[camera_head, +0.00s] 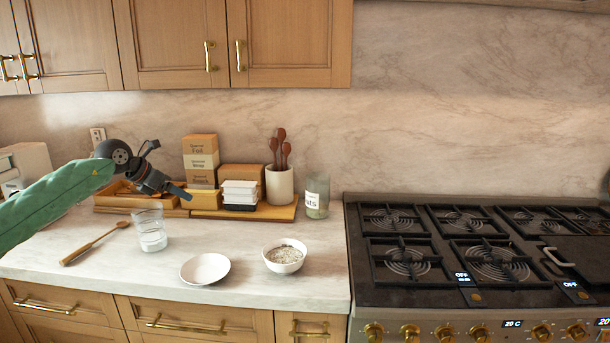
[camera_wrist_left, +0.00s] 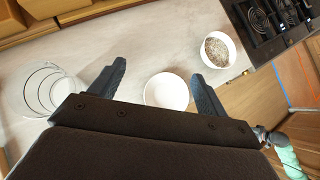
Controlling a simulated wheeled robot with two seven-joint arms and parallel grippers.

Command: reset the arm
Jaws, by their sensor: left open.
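My left arm comes in from the left in the head view, in a green sleeve. My left gripper (camera_head: 180,191) is held above the counter, over the glass and in front of the wooden boxes. In the left wrist view its two fingers (camera_wrist_left: 156,85) are spread apart with nothing between them. The white plate (camera_wrist_left: 166,91) shows below and beyond the fingers. My right gripper is in neither view, though a green sleeve shows at the lower right of the wrist view.
A glass (camera_head: 151,230), wooden spoon (camera_head: 94,244), white plate (camera_head: 205,269) and bowl of oats (camera_head: 285,257) stand on the counter. Behind are stacked boxes (camera_head: 201,158), a utensil crock (camera_head: 279,185) and a jar (camera_head: 317,196). A stove (camera_head: 470,250) is at right.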

